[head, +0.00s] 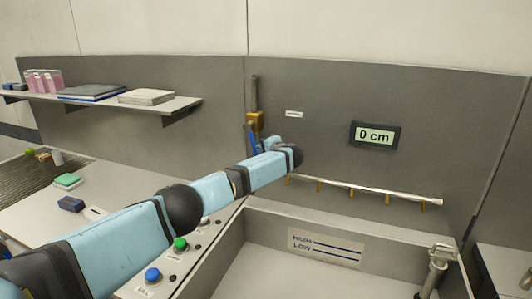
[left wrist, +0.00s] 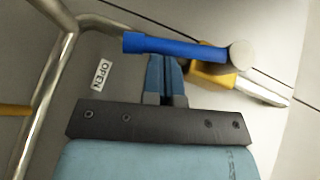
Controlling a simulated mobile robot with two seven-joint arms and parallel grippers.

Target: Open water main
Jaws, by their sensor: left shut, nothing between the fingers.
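The water main valve has a brass-yellow body (head: 255,122) on a vertical pipe (head: 254,90) at the back panel. Its blue lever (head: 252,141) shows just left of my left gripper (head: 270,145), which is partly hidden behind its own wrist. In the left wrist view the blue lever (left wrist: 172,45) lies across the tips of my left gripper (left wrist: 166,62), with the yellow body (left wrist: 212,78) to the right. The fingers are shut and empty; I cannot tell whether they touch the lever. An OPEN label (left wrist: 103,74) is left of the fingers. My right gripper is out of view.
A display (head: 375,135) reads 0 cm. A spray bar (head: 365,190) runs above the basin, which has a HIGH/LOW plate (head: 325,247). Green (head: 181,243) and blue (head: 153,275) buttons sit under my arm. A shelf (head: 180,106) holds books at left.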

